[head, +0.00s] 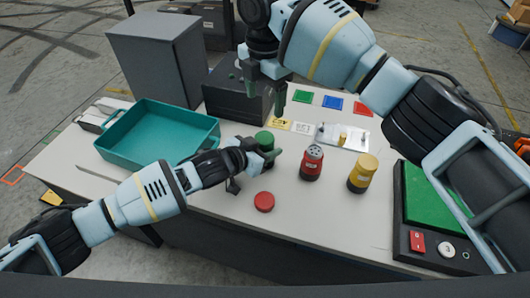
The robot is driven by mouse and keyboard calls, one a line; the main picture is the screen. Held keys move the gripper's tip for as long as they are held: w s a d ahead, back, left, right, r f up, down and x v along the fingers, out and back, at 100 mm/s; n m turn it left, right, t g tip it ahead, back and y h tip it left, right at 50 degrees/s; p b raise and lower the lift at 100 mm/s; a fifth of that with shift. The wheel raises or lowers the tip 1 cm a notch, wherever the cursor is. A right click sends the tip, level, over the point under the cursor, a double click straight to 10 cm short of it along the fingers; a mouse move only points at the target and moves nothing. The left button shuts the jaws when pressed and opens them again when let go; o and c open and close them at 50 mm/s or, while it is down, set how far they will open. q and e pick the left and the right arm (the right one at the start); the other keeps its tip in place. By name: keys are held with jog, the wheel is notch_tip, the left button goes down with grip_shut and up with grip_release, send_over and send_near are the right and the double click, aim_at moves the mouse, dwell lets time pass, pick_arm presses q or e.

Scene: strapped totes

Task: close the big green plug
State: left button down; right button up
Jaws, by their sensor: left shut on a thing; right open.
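The big green plug (264,138) stands on the table, with its green top showing above my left gripper. My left gripper (268,157) is shut on its body, coming in from the left, and hides most of the lower part. Whether the top sits fully down cannot be told. My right gripper (264,92) is open and empty above and behind the plug, its two fingers pointing down.
A red plug (312,163) with a holed top and a yellow plug (362,174) stand to the right. A round red cap (264,202) lies in front. A teal tote (155,164) is left; a green-topped panel (427,208) with buttons is right.

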pick_arm(q)
jog(key=shift+s+a+f, duration=0.1)
jog(key=shift+a+f, duration=0.05)
jog(key=shift+f, duration=0.35)
jog(key=c, duration=0.9)
grip_release()
jog(key=shift+o, duration=1.3)
jog(key=shift+r, duration=0.25)
jog(key=shift+r, duration=0.1)
jog(key=shift+s+a+r, duration=0.2)
jog(key=shift+a, duration=0.05)
jog(key=v, duration=0.6)
jog(key=shift+p, duration=0.4)
jog(key=shift+s+a, duration=0.3)
pick_arm(e)
jog(key=shift+r, duration=1.4)
